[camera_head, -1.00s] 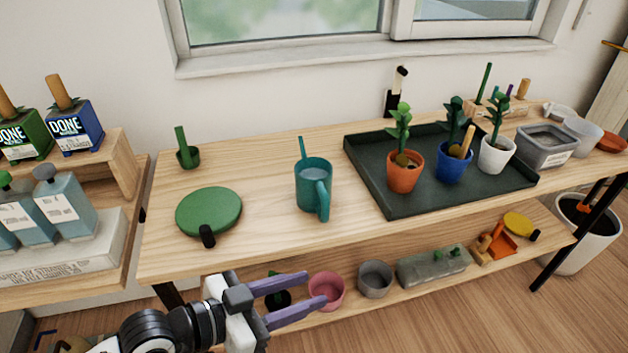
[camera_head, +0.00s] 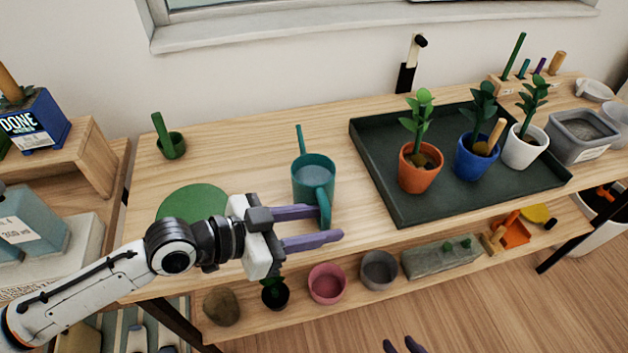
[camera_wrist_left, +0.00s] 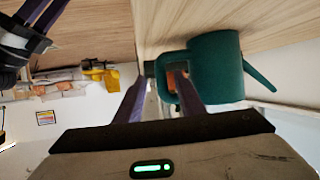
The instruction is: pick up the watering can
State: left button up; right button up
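The teal watering can (camera_head: 313,174) stands upright on the wooden bench top, left of the dark tray, with a thin spout at its back and its handle (camera_head: 324,208) facing front. My left gripper (camera_head: 335,225) is open, with its purple fingertips at the handle. In the left wrist view the can (camera_wrist_left: 215,68) is right of centre, and its handle lies by and partly between the fingertips (camera_wrist_left: 160,78); I cannot tell whether they touch. My right gripper (camera_head: 402,344) shows only its tips at the bottom edge, apart and empty.
The dark tray (camera_head: 395,208) holds orange, blue and white plant pots. A green disc (camera_head: 190,200) lies partly hidden behind my left arm. Several pots sit on the lower shelf (camera_head: 350,300).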

pick_arm(q)
jog(key=shift+f+x, duration=0.15)
jog(key=shift+x, duration=1.4)
jog(key=shift+f+x, duration=0.15)
jog(key=shift+x, duration=1.35)
jog(key=shift+a, duration=0.2)
grip_shut()
jog(key=shift+w+r, duration=0.1)
jog(key=shift+r, duration=0.1)
